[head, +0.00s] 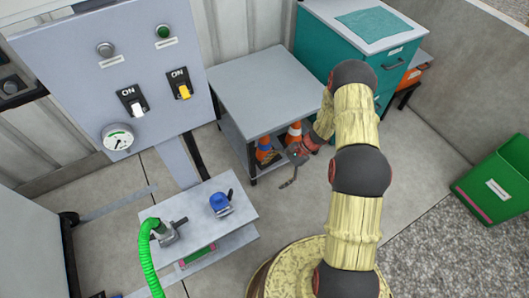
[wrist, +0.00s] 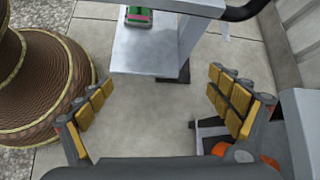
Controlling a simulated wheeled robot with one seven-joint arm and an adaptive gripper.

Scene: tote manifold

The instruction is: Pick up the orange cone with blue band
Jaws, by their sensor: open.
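The orange cone with a blue band (head: 264,154) stands on the low shelf under the grey table, near its front corner. A second orange cone, with a white band (head: 293,133), stands to its right, farther back. My gripper (head: 288,169) is just right of the blue-banded cone, outside the shelf, and touches neither cone as far as I can see. In the wrist view my gripper (wrist: 161,80) is open, with only floor between its fingers. Orange parts (wrist: 222,149) show behind the right finger at lower right; which cone they belong to I cannot tell.
The grey table (head: 265,90) overhangs the shelf, with a leg near the cone. A low bench (head: 240,212) with a blue-topped object (head: 220,203) and a green hose (head: 148,255) stands at front left. A teal cabinet (head: 312,45) stands behind. A green bin (head: 500,180) is at right.

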